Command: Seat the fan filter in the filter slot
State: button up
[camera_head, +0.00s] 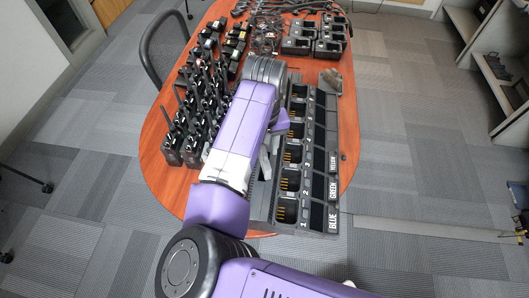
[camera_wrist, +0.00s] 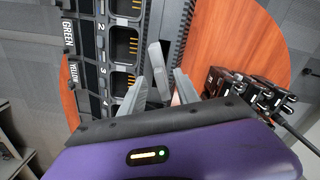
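A slim light-grey piece, which looks like the fan filter (camera_wrist: 158,68), leans along the side of the black charger in the wrist view. My gripper (camera_wrist: 161,84) is open, with its two grey fingers apart. The piece shows just beyond the fingertips, roughly in line with the gap. I cannot tell whether it touches the charger or a finger. The filter slot cannot be made out. In the head view my purple arm covers most of the gripper and the charger's left side.
The multi-bay charger (camera_head: 318,190) stands along the right side of the oval wooden table (camera_head: 347,110), with numbered bays and coloured-name labels. Several radios (camera_head: 190,140) crowd the table's left side. Smaller chargers (camera_head: 297,46) and tangled cables (camera_head: 265,35) lie at the far end.

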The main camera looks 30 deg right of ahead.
notch_tip(320, 180, up, 10)
jog(key=b, duration=0.1)
